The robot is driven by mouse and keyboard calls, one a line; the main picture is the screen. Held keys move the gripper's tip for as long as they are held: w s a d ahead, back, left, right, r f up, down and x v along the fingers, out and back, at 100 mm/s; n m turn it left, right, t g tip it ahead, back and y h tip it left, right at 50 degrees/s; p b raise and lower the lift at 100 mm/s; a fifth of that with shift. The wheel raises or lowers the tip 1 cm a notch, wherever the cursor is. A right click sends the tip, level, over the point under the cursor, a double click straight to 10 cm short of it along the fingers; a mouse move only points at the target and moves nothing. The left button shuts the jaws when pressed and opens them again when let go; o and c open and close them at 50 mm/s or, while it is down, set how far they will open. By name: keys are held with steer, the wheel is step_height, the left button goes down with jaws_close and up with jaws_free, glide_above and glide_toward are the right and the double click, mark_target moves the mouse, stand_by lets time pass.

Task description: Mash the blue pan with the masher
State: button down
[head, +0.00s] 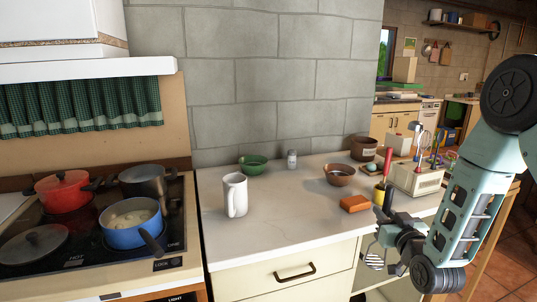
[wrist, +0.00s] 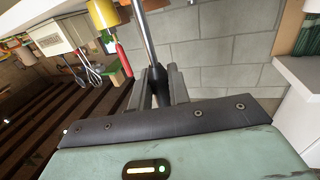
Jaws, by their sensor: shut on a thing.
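The blue pan (head: 122,238) sits on the front right of the stove, with pale lumpy food inside and its dark handle pointing toward the front right. My gripper (head: 387,233) is at the right, in front of the counter and far from the pan. In the wrist view my gripper (wrist: 160,85) is shut on the dark handle of the masher, whose grey metal shaft (wrist: 143,35) runs up out of the picture. In the head view the masher's striped head (head: 374,261) seems to show just below the gripper; the grip itself is partly hidden.
A red pot (head: 62,192), a dark grey pot (head: 146,184) and a lidded pan (head: 34,245) share the stove. A white pitcher (head: 235,196), green bowl (head: 253,165), orange block (head: 355,203), brown bowl (head: 339,175) and yellow cup (head: 380,194) stand on the counter. Its front middle is clear.

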steer(key=shift+s+d+f+m+h, duration=0.25)
steer(key=shift+d+f, duration=0.2)
steer(key=shift+f, duration=0.3)
steer(key=shift+s+d+f+m+h, duration=0.15)
steer(key=shift+d+f+h, duration=0.25)
steer(key=shift+f, duration=0.3)
steer(key=shift+d, duration=0.1)
